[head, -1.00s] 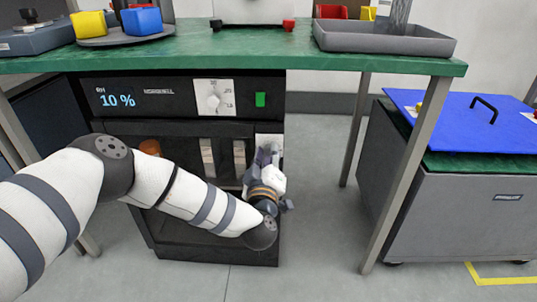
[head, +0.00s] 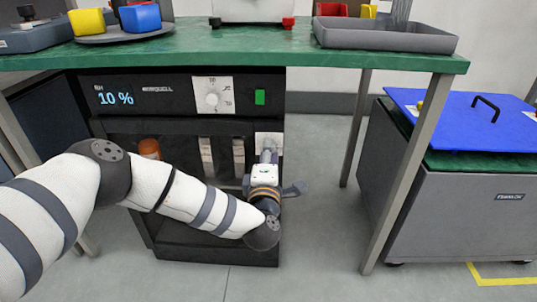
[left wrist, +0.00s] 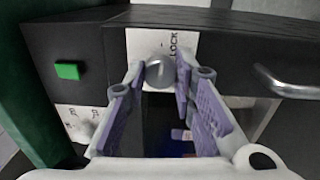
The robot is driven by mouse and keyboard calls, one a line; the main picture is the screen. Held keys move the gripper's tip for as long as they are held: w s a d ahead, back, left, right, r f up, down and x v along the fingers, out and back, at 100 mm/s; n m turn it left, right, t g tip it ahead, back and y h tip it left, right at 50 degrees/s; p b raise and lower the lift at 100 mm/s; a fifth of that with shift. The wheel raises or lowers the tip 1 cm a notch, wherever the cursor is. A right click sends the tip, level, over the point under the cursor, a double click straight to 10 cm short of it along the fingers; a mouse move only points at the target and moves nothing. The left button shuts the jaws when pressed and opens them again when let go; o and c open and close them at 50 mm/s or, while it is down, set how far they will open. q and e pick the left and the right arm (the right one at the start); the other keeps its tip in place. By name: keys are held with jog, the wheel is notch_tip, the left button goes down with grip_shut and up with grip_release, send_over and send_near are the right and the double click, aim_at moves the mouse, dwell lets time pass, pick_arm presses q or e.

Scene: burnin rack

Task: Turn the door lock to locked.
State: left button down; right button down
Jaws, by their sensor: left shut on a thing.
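The door lock is a round grey knob (left wrist: 160,72) on a white plate (left wrist: 143,43) marked LOCK, on the front of the black cabinet (head: 150,98) under the bench. In the head view the lock's white plate (head: 270,139) shows at the cabinet's right side. My left gripper (left wrist: 160,68) is shut on the knob, one fingertip at each side; in the head view the gripper (head: 268,155) reaches up to the plate. The fingers cover part of the knob, and I cannot tell which way it is turned. My right gripper is not in view.
A green button (head: 260,97) and a white dial (head: 212,101) sit above the lock. A metal handle (left wrist: 290,82) is beside it in the left wrist view. The green bench top (head: 240,45) overhangs.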

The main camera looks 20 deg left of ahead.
pick_arm(q)
jog(key=shift+n, duration=0.5)
dwell(0.3)
jog(key=c, duration=1.3)
grip_release()
jog(key=shift+d, duration=0.1)
jog(key=shift+c, duration=0.2)
jog(key=shift+s, duration=0.1)
jog(key=v, duration=1.2)
